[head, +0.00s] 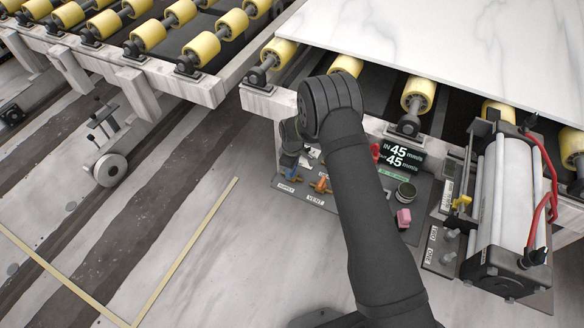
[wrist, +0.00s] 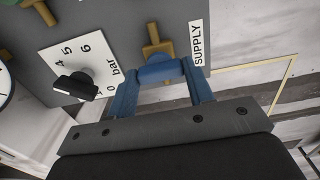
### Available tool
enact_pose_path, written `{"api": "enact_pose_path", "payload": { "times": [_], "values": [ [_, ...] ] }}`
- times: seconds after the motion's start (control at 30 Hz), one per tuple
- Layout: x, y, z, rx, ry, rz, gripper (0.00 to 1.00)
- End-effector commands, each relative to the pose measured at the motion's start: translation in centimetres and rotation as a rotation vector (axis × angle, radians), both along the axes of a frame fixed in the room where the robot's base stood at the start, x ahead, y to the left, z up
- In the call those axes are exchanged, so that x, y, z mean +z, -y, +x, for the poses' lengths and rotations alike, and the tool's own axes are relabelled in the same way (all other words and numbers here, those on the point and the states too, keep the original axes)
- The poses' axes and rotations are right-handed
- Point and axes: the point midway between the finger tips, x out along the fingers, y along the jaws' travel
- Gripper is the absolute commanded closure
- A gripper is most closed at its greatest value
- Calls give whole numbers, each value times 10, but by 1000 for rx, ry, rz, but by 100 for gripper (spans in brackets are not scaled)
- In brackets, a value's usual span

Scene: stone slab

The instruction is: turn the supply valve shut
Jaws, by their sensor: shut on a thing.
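The supply valve (wrist: 153,49) has a brass-coloured body, next to the white SUPPLY label (wrist: 197,43). Its blue handle (wrist: 160,73) lies across the brass body in the wrist view. My gripper (wrist: 162,76) has its blue fingers on either side of the handle, shut on it. In the head view my gripper (head: 291,163) is at the left end of the control panel (head: 325,205), over a blue part at the supply label; my arm and gripper hide much of the valve there.
A black knob (wrist: 75,86) on a white bar scale sits left of the valve. An orange-handled valve (head: 320,185) stands close by on the panel. Rollers carry the slab (head: 440,45) behind.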

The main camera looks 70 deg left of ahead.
Motion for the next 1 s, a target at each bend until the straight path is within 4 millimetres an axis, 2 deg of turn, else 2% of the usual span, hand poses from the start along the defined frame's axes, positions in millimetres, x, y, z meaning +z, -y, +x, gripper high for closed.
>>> {"api": "enact_pose_path", "payload": {
  "times": [0.33,0.37,0.43,0.47,0.77,0.87,1.0],
  "values": [
    [0,0,0,4,1,1,76],
    [0,0,0,4,1,1,47],
    [0,0,0,4,1,1,33],
    [0,0,0,3,0,0,31],
    [2,0,0,2,0,0,31],
    [9,0,0,2,1,1,31],
    [31,-1,0,2,1,4,31]
  ]
}}
